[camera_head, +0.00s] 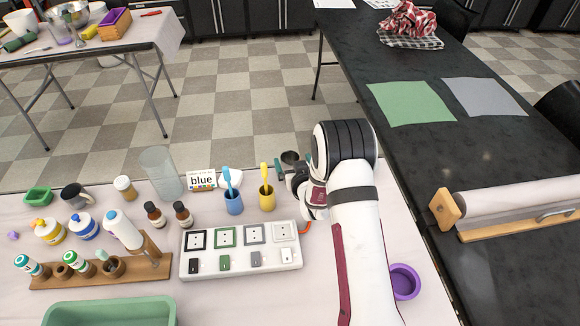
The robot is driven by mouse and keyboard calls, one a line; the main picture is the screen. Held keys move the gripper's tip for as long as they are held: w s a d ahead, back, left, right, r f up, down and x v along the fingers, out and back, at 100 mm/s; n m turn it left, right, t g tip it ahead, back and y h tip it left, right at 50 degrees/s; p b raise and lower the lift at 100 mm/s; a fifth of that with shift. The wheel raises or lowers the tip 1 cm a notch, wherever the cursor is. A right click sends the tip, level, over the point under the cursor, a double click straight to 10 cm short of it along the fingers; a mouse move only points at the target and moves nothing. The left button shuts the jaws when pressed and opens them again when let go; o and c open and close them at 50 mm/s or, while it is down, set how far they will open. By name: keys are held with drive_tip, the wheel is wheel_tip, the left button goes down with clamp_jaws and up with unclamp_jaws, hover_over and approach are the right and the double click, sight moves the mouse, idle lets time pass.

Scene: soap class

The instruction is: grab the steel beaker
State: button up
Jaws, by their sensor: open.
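A small grey metallic cup, which looks like the steel beaker (290,157), stands near the far edge of the white table. My gripper (291,174) is open right beside it, on its near side. The gripper and wrist hide the lower part of the beaker. I cannot tell whether the fingers are around it or touch it.
A yellow cup (267,200) and a blue cup (233,204) with brushes stand left of my gripper. A white socket panel (240,262) lies nearer. A purple bowl (404,281) is right of my arm. A tall clear glass (160,172) stands farther left.

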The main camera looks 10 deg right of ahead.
sight(288, 154)
drive_tip(key=x, duration=0.5)
drive_tip(key=shift+a+r, duration=0.1)
drive_tip(key=shift+a, duration=0.25)
drive_tip(key=c, duration=1.4)
drive_tip(key=shift+r, duration=0.15)
